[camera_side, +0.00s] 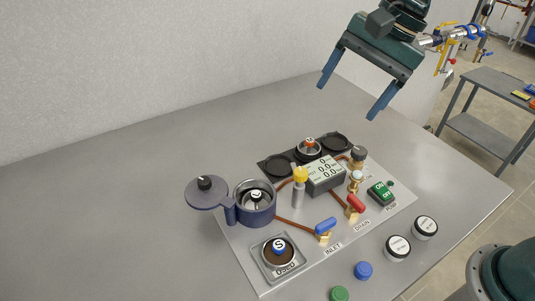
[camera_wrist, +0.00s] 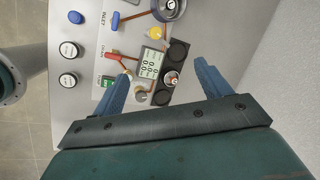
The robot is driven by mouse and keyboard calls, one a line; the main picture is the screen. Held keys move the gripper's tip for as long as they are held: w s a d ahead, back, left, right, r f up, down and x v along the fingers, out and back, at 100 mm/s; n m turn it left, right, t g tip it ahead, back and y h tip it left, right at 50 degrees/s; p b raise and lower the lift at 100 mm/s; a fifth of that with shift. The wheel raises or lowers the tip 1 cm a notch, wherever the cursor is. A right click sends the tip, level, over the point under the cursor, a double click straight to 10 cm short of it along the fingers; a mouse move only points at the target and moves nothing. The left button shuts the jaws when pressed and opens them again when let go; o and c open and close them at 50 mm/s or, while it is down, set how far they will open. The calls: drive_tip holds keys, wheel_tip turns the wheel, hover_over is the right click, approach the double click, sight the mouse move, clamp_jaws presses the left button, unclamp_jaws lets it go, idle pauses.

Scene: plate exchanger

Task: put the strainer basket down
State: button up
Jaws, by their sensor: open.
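My gripper (camera_side: 347,98) is open and empty, high above the back right of the panel. Its two blue fingers also show in the wrist view (camera_wrist: 161,75), apart with nothing between them. A round blue housing (camera_side: 256,216) stands at the panel's left with its lid (camera_side: 205,194) swung aside. A brown round piece with a blue S knob (camera_side: 278,246) sits in a square metal holder at the front. An orange-knobbed metal piece (camera_side: 309,144) sits in the black tray's middle well. I cannot tell which is the strainer basket.
The black tray (camera_side: 277,165) has empty-looking outer wells. A display box (camera_side: 325,174), yellow-topped post (camera_side: 299,187), blue valve handle (camera_side: 326,225) and red valve handle (camera_side: 355,203) stand on the panel. White-topped jars (camera_side: 398,247) and a blue cap (camera_side: 363,270) lie in front. The table's left is clear.

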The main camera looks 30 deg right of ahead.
drive_tip(key=s+d+f+n+t+h, duration=0.1)
drive_tip(key=s+d+n+t+h, duration=0.2)
drive_tip(key=s+d+n, duration=0.8)
drive_tip(key=s+d, duration=0.3)
drive_tip(key=s, duration=0.3)
drive_tip(key=shift+s+d+f, duration=0.3)
drive_tip(key=shift+s+d, duration=0.1)
